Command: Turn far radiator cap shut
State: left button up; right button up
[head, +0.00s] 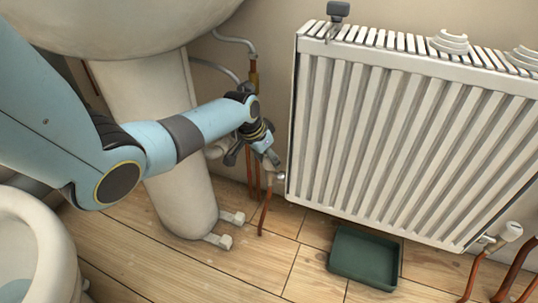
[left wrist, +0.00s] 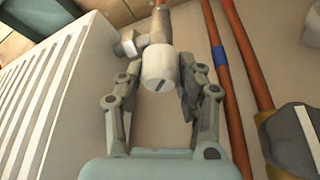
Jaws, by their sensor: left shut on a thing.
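The radiator (head: 385,150) is white and ribbed and stands against the wall. At its lower left corner is a metal valve (head: 280,177) on a copper pipe. The white cap (left wrist: 158,70) of this valve shows in the left wrist view, with a dark slot-like mark on its face. My left gripper (left wrist: 160,82) has its fingers on both sides of the cap and is shut on it. In the head view the left gripper (head: 267,158) reaches the valve from the left and largely hides the cap. My right gripper is not in view.
Another white cap (head: 511,231) is on the valve at the radiator's lower right. Copper pipes (left wrist: 225,70) run close beside the left gripper. A white pedestal (head: 175,150) stands left of the valve. A green tray (head: 362,258) lies on the wooden floor.

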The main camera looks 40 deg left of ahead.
pick_arm(q)
jog(key=shift+m+h, duration=0.4)
jog(key=shift+m, duration=0.6)
jog(key=o, duration=1.1)
jog(key=shift+o, duration=0.2)
jog(key=v, duration=1.2)
jog(key=shift+w, duration=0.2)
